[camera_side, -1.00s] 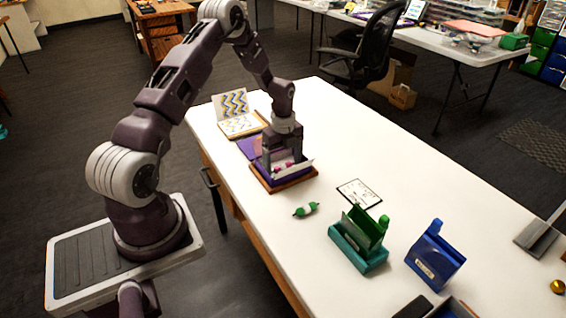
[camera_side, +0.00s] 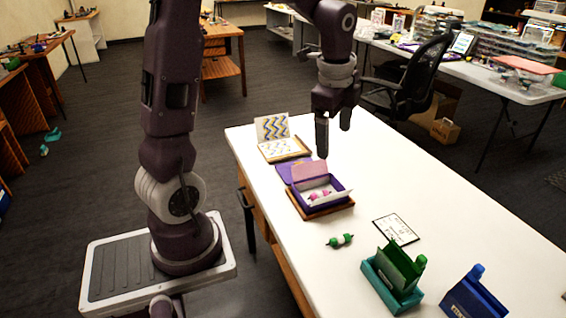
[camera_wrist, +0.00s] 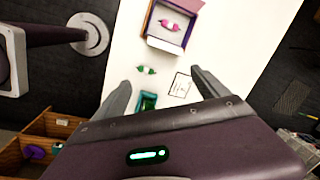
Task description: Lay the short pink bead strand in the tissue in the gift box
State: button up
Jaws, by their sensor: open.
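The short pink bead strand (camera_side: 319,194) lies on the white tissue (camera_side: 332,198) inside the purple gift box (camera_side: 346,188). In the wrist view the pink strand (camera_wrist: 170,25) also lies on the tissue, within the box (camera_wrist: 182,47) walls. The box lid stands open at the back. My gripper (camera_side: 334,140) is above and behind the box, open and empty, apart from the strand. In the wrist view its two fingers (camera_wrist: 158,92) are spread wide with nothing between them.
A green bead strand (camera_side: 341,241) lies on the table (camera_side: 450,250) in front of the box. A patterned card stand (camera_side: 275,138) is at the back.

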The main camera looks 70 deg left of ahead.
jog(key=s+d+r+n+t, duration=0.2)
jog(key=s+d+n, duration=0.3)
jog(key=s, duration=0.4)
jog(key=s+d+r+n+t+h, duration=0.1)
jog(key=s+d+r+n, duration=0.2)
jog(key=s+d+n, duration=0.3)
jog(key=s+d, duration=0.1)
jog(key=s, duration=0.3)
jog(key=shift+s+d+r+t, duration=0.15)
jog(key=shift+s+d+t, duration=0.05)
jog(key=shift+d+t, duration=0.2)
